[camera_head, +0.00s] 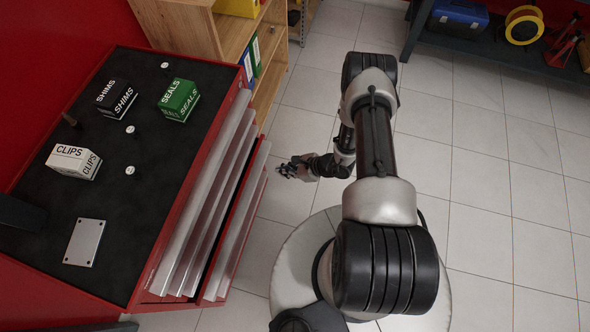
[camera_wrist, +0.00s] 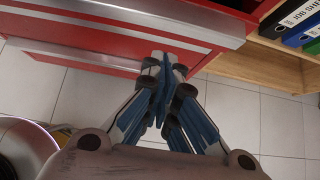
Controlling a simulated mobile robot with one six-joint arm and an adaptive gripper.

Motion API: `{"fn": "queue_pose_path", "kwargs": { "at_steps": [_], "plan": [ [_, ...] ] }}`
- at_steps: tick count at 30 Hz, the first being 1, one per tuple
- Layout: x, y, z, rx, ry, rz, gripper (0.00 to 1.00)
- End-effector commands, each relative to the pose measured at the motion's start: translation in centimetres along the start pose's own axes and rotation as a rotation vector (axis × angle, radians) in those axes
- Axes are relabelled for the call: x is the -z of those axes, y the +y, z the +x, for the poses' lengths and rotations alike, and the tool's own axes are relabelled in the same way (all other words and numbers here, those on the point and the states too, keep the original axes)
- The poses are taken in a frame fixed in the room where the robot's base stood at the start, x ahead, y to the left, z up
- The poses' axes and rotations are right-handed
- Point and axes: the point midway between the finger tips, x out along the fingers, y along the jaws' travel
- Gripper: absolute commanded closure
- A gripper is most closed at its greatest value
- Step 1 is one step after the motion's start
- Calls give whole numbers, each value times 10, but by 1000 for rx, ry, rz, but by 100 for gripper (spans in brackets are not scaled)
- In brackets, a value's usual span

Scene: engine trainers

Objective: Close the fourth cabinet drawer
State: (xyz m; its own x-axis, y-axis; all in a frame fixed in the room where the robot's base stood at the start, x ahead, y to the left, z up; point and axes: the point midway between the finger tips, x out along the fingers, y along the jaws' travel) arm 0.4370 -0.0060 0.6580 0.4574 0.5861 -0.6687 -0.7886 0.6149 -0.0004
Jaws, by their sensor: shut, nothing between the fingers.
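The red tool cabinet (camera_head: 150,62) with a black top stands at the left in the head view. Its drawer fronts with silver strips show along its right side. A low drawer (camera_head: 243,222) stands out beyond those above it, with a narrow dark gap behind its front. I cannot tell its number for certain. My gripper (camera_head: 284,170) is right of this front, low over the floor. In the wrist view my gripper (camera_wrist: 166,62) is shut and empty, its fingertips at the lower edge of a red drawer front (camera_wrist: 125,48). Whether they touch it is unclear.
Boxes marked SHIMS (camera_head: 116,97), SEALS (camera_head: 179,100) and CLIPS (camera_head: 74,161) and a metal plate (camera_head: 85,242) lie on the cabinet top. A wooden shelf (camera_head: 232,36) with binders adjoins the cabinet's far end. The tiled floor (camera_head: 500,190) at right is clear.

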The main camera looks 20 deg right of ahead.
Motion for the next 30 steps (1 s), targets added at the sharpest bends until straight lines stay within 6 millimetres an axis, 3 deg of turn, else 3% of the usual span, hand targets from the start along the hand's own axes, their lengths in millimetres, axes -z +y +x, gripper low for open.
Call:
{"fn": "queue_pose_path", "kwargs": {
  "at_steps": [1,6,23,30],
  "plan": [
    [2,2,12,-4,0,-3,100],
    [-18,0,29,-2,0,-4,100],
    [-28,0,39,0,0,-1,100],
    [-53,0,68,-2,0,-6,100]
  ]
}}
